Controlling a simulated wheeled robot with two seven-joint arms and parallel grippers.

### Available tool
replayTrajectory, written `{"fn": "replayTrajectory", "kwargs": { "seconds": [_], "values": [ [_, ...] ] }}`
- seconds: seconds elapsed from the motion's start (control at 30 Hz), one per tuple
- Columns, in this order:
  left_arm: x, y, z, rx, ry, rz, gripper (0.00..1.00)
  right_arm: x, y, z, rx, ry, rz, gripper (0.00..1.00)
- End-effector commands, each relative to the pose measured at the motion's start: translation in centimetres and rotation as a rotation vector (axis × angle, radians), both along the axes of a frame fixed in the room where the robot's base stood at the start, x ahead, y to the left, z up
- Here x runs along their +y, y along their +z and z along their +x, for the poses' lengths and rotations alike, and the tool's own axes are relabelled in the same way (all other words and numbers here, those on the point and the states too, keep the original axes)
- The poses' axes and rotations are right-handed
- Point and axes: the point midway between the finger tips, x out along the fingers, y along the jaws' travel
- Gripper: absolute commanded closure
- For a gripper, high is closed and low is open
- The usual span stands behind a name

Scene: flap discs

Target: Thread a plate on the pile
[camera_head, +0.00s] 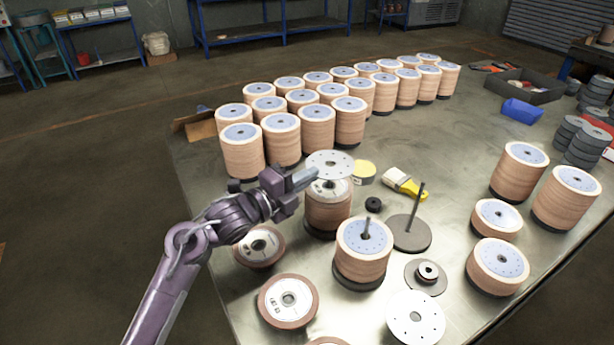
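My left gripper (306,180) reaches in from the left and is shut on the left edge of a grey plate with small holes (331,163). The plate is roughly level, over a pile of flap discs (328,212) with a white-labelled top. Whether plate and pile touch or a rod passes through the plate's hole, I cannot tell. A second pile (362,258), with a rod sticking up from its middle, stands to the front right. Another grey plate (416,318) lies flat near the front edge. My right gripper is not in view.
Rows of disc piles (316,127) fill the back. Loose discs (288,300) lie at the front left. More piles (518,171) stand right.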

Motion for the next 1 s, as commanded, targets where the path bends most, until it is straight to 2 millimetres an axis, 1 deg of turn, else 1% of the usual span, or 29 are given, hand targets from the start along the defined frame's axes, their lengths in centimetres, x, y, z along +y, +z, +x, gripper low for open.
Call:
{"fn": "replayTrajectory", "kwargs": {
  "seconds": [0.37,0.67,1.0],
  "values": [
    [0.0,-0.5,0.0,-0.001,0.0,-0.001,1.0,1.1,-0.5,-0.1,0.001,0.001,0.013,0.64],
    [0.0,-1.2,0.0,-0.001,0.0,-0.001,1.0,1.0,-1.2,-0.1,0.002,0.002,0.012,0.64],
    [0.0,-2.1,0.0,-0.001,-0.001,0.0,1.0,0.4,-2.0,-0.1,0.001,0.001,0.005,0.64]
  ]
}}
